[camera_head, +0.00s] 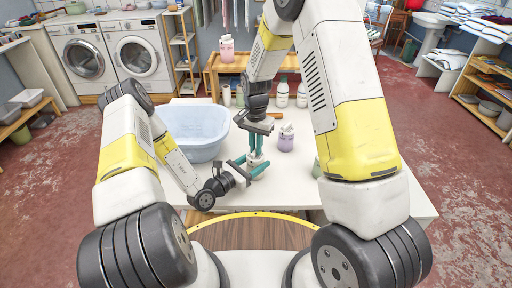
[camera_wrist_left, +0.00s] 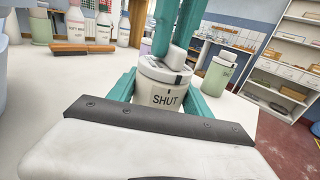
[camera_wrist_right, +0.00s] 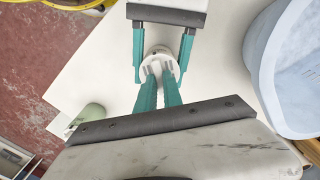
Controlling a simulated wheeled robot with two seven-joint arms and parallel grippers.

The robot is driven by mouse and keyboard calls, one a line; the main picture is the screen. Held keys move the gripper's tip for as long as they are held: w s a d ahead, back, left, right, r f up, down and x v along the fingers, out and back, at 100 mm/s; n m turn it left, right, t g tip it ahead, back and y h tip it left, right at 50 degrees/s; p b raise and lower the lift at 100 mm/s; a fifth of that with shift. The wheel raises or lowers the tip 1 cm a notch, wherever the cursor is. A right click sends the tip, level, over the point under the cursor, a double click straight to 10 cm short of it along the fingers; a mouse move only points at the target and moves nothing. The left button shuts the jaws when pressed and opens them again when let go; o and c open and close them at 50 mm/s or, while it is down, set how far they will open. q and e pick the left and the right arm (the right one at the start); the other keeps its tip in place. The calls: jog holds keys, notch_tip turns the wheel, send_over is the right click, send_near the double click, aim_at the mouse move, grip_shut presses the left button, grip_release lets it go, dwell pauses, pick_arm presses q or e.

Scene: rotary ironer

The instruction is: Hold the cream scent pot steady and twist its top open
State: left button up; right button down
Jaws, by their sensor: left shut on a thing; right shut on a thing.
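The cream scent pot (camera_wrist_left: 160,98) stands upright on the white table, with the word SHUT and a small mark above it on its front. Its top has a dark, marked band and a pale raised knob (camera_wrist_left: 177,58). My left gripper (camera_head: 254,168) has its teal fingers on either side of the pot's body, shut on it from the near side. My right gripper (camera_head: 256,152) points down from above with its teal fingers shut on the top. In the right wrist view the pot (camera_wrist_right: 157,58) sits between both grippers' fingers, which hide part of the top.
A pale blue basin (camera_head: 190,128) stands left of the pot. A lilac pot (camera_head: 286,140) stands to its right and a green pot (camera_wrist_left: 218,78) is nearby. Bottles (camera_head: 282,94) and a wooden brush (camera_wrist_left: 82,48) are at the back. The table (camera_head: 225,200) is clear in front.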

jog(key=n, duration=1.2)
jog(key=shift+a, duration=0.1)
dwell(0.4)
jog(key=c, duration=1.5)
grip_release()
jog(key=shift+o, duration=0.2)
notch_tip(320, 180, up, 12)
